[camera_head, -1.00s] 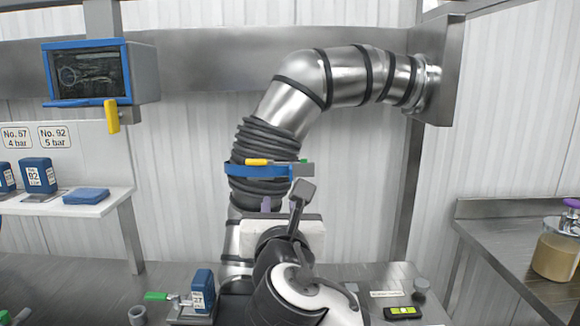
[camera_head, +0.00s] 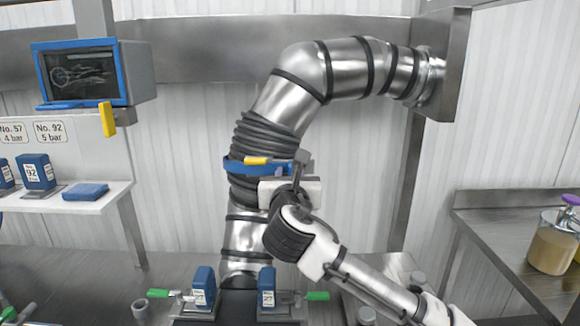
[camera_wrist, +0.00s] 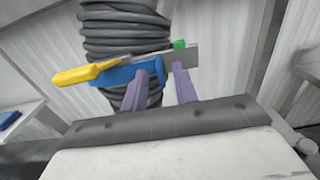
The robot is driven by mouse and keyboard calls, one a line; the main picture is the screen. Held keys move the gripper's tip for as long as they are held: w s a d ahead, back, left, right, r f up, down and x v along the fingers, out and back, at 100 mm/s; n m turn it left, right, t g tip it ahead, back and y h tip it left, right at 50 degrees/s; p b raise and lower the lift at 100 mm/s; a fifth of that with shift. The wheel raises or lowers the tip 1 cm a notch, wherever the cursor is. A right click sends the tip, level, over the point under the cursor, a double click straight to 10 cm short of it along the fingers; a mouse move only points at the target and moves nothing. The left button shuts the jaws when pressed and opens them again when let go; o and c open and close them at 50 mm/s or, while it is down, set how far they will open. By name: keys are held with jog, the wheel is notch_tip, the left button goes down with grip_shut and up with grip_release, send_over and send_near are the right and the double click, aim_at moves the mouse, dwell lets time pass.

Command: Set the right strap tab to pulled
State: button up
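A blue strap (camera_head: 240,166) wraps the black ribbed hose (camera_head: 262,142). It carries a yellow tab (camera_head: 257,160), and a grey plate sticks out at its right side. In the wrist view the yellow tab (camera_wrist: 88,73) points left, and a small green piece (camera_wrist: 179,44) stands at the right by the grey plate (camera_wrist: 184,58). My gripper (camera_wrist: 161,80) has its two purple fingers apart, just below and in front of the strap's right end. I cannot tell whether they touch it.
Two blue blocks (camera_head: 203,286) (camera_head: 266,287) sit in clamps with green handles on the bench below. A shelf (camera_head: 100,205) with blue blocks is at left, under a blue-framed screen (camera_head: 82,75). A jar (camera_head: 553,243) stands on the right table.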

jog(key=shift+w, duration=0.7)
grip_shut()
jog(key=shift+d, duration=0.1)
